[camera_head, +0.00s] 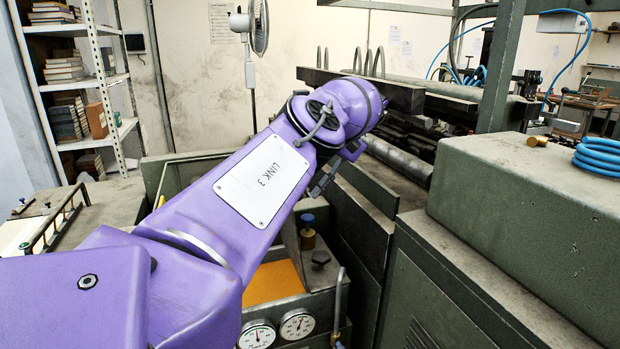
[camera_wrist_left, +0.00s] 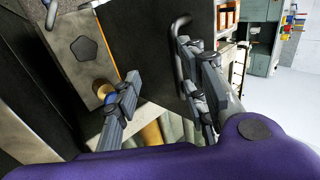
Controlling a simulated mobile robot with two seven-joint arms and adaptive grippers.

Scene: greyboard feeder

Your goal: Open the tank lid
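The tank (camera_head: 340,303) stands low in the middle of the head view. Its orange inside (camera_head: 275,284) shows through the open part of its top. A dark panel, the tank lid (camera_wrist_left: 150,45), fills the middle of the left wrist view and bears a bent bar handle (camera_wrist_left: 177,35). An orange strip shows along the lid's left edge, so it looks raised. The lid is hidden behind my arm in the head view. My left gripper (camera_wrist_left: 160,95) is open; its fingers are wide apart, with the handle close beside the right finger; contact is unclear. My right gripper is not in view.
A blue-capped brass fitting (camera_head: 307,230) and a black knob (camera_head: 320,257) stand on the tank's right side, close to my left finger in the wrist view. Two gauges (camera_head: 257,334) are on its front. A green machine housing (camera_head: 530,210) stands at right; rollers (camera_head: 400,158) lie behind.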

